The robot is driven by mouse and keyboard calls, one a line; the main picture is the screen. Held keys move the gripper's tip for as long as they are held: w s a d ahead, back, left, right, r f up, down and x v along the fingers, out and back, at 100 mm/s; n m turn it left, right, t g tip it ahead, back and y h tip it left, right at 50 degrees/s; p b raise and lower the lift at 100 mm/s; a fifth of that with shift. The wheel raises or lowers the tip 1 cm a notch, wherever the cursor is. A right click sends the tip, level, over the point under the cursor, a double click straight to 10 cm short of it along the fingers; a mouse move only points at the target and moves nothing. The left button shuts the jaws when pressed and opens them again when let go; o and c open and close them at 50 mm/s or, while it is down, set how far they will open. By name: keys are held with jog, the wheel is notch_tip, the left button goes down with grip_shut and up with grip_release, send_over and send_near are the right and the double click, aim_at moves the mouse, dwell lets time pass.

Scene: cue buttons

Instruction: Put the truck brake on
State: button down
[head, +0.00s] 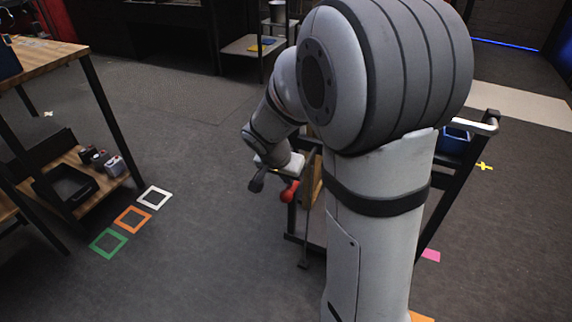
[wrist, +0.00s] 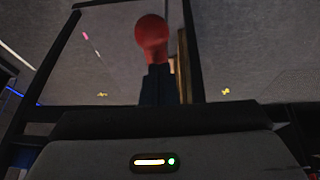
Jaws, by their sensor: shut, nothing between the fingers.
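The truck (head: 427,240) is a dark-framed cart at the right in the head view, largely hidden behind my arm. A red knob (head: 290,190), seemingly the brake's handle, shows at its left side, just below the end of my arm. The red knob also shows large at the top centre of the wrist view (wrist: 152,33). My gripper (wrist: 158,72) is shut and empty, its dark fingers pointing towards the knob. The tips are very near or touching the knob; I cannot tell which. The lever below the knob is mostly hidden.
A blue bin (head: 455,140) sits on the truck. A wooden-topped workbench (head: 45,58) with a lower shelf stands at the left. White (head: 154,197), orange (head: 132,219) and green (head: 108,243) floor squares lie beside it. The floor between bench and truck is clear.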

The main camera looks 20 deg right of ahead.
notch_tip(320, 180, down, 6)
jog(key=b, duration=0.7)
jog(key=shift+s+a+f, duration=0.1)
jog(key=shift+s+f, duration=0.05)
jog(key=shift+f, duration=0.05)
notch_tip(320, 180, down, 2)
jog(key=b, duration=0.3)
jog(key=shift+f, duration=0.25)
jog(key=shift+f, duration=0.2)
jog(key=p, duration=0.4)
send_near(287, 195)
jog(key=a+f, duration=0.2)
jog(key=f, duration=0.1)
jog(key=a+f, duration=0.1)
jog(key=shift+s+a+f, duration=0.15)
jog(key=shift+s+f, duration=0.15)
